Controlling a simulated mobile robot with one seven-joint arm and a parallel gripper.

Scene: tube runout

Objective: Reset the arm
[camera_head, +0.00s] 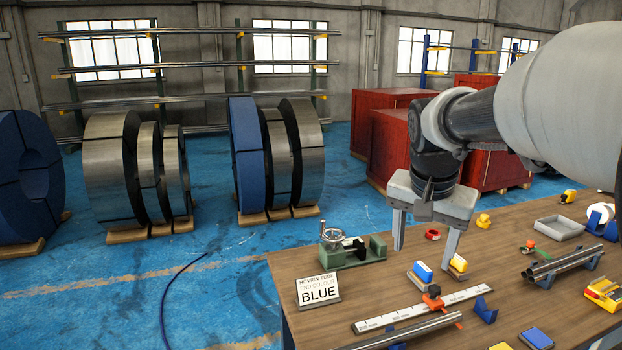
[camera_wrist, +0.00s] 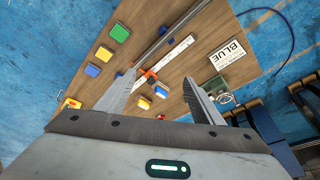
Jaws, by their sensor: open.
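My gripper (camera_head: 424,250) hangs from my arm above the wooden workbench (camera_head: 400,287), fingers pointing down. It is open, and I see nothing held between the fingers. In the wrist view my gripper's two fingers (camera_wrist: 162,80) are spread wide, with the bench top showing between them. A blue-topped block (camera_head: 422,271) and a yellow-topped block (camera_head: 458,263) sit on the bench near and below the fingertips. They also show beyond the fingers in the wrist view. The fingers appear clear of them, though the exact height is hard to tell.
A green vise (camera_head: 352,252) and a sign reading BLUE (camera_head: 318,290) stand at the bench's left. A white ruler (camera_head: 425,309) with an orange stop lies in front, beside a metal tube (camera_head: 405,332). More tubes (camera_head: 562,262) rest on a stand at right, near a grey tray (camera_head: 558,228).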

